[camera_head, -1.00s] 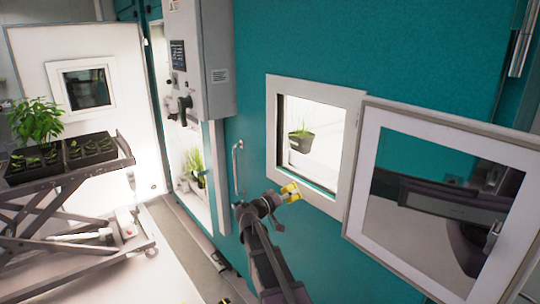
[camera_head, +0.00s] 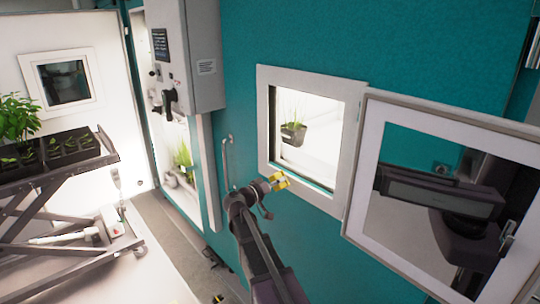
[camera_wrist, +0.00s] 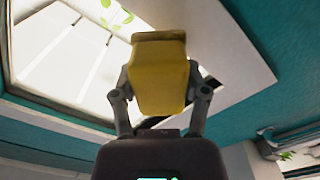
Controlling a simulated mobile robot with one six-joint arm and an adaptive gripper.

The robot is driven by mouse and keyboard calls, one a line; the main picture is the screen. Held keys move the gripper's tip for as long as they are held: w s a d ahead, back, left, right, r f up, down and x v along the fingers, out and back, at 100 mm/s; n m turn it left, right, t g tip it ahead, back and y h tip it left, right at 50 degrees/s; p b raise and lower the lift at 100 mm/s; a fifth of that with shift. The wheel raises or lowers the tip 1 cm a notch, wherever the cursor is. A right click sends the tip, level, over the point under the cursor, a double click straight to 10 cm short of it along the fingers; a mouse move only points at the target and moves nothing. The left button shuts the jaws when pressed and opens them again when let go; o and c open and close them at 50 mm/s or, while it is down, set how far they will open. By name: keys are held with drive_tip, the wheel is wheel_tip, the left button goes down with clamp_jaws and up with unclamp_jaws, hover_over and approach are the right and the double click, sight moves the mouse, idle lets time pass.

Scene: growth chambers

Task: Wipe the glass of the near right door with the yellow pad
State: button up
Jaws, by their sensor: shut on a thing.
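The yellow pad (camera_head: 281,180) is in my gripper (camera_head: 275,182), below the lower left part of a white-framed window (camera_head: 262,120) in a teal door (camera_head: 400,45). In the wrist view the pad (camera_wrist: 160,80) is upright between my two fingers (camera_wrist: 160,95), which are shut on it. The window's bright opening shows behind it at upper left. I cannot tell whether the pad touches anything else. A white-framed glass panel (camera_head: 440,150) stands swung out at the right of the window, reflecting dark robot parts. A potted plant (camera_head: 292,132) shows through the window.
A door handle (camera_head: 227,162) is left of my gripper. A grey control box (camera_head: 190,55) hangs further left, above a lit opening with plants (camera_head: 183,160). A lift cart (camera_head: 60,172) with plant trays stands at far left. Floor (camera_head: 160,270) between is mostly clear.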

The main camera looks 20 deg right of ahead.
drive_tip(key=shift+w+a+r, duration=0.1)
drive_tip(key=shift+r, duration=0.05)
drive_tip(key=p, duration=1.2)
approach(305, 148)
drive_tip(key=w+a, duration=0.3)
drive_tip(key=shift+w+a+r, duration=0.1)
drive_tip(key=shift+a, duration=0.05)
drive_tip(key=shift+b, duration=0.3)
drive_tip(key=shift+x, duration=3.5)
drive_tip(key=shift+x, duration=1)
drive_tip(key=shift+s+d, duration=0.3)
drive_tip(key=shift+s, duration=0.7)
drive_tip(key=shift+s+d, duration=0.3)
drive_tip(key=shift+s, duration=0.7)
drive_tip(key=shift+w+d, duration=0.1)
